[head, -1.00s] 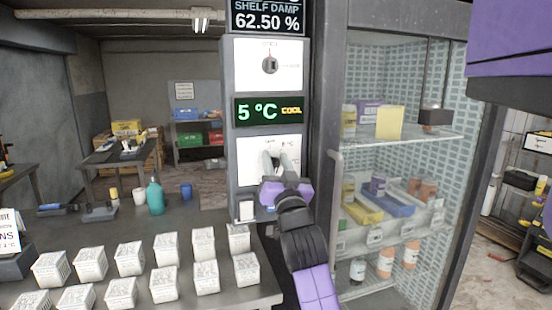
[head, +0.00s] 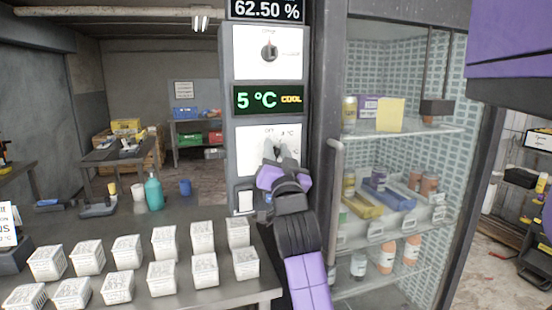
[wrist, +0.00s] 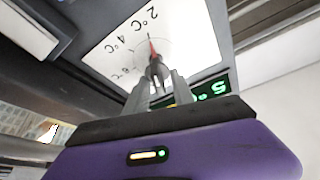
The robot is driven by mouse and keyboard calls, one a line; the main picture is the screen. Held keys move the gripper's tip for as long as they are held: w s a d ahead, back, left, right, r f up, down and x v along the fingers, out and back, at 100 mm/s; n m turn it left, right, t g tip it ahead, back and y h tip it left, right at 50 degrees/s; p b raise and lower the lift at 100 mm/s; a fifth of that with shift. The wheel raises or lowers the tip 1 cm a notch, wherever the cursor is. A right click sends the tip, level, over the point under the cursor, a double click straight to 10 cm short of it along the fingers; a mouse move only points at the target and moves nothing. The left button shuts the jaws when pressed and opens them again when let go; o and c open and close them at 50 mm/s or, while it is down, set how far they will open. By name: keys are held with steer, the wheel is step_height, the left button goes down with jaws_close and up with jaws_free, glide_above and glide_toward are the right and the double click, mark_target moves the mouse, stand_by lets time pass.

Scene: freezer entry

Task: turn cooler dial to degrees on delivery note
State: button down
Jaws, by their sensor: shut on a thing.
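The cooler dial (wrist: 154,66) is a dark knob with a red pointer on a white plate (wrist: 112,50). Its marks include 2 °C and 4 °C; a further mark is too small to read surely. The pointer lies close to the 2 °C mark. My gripper (wrist: 158,84) is shut on the dial, one finger on each side; in the head view my gripper (head: 277,150) hides the dial. The green display (head: 269,100) above reads 5 °C COOL. A printed card (head: 8,224) at the left edge is cut off; only "S" and "°C" show.
A second dial (head: 269,52) sits above the display, under a readout (head: 266,10) of 62.50 %. A glass-fronted cooler (head: 400,160) with a vertical handle (head: 336,190) stands right.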

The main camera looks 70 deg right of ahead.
mark_target(277, 155)
steer(key=c, duration=1.5)
jaws_free()
steer(key=shift+o, duration=0.2)
steer(key=b+v, duration=0.2)
steer(key=v, duration=0.4)
steer(key=shift+s+a+f, duration=0.1)
steer(key=shift+a+f, duration=0.15)
steer(key=shift+f, duration=0.05)
steer(key=shift+s+a+f, duration=0.1)
steer(key=shift+s+a, duration=0.25)
steer(key=shift+a, duration=0.15)
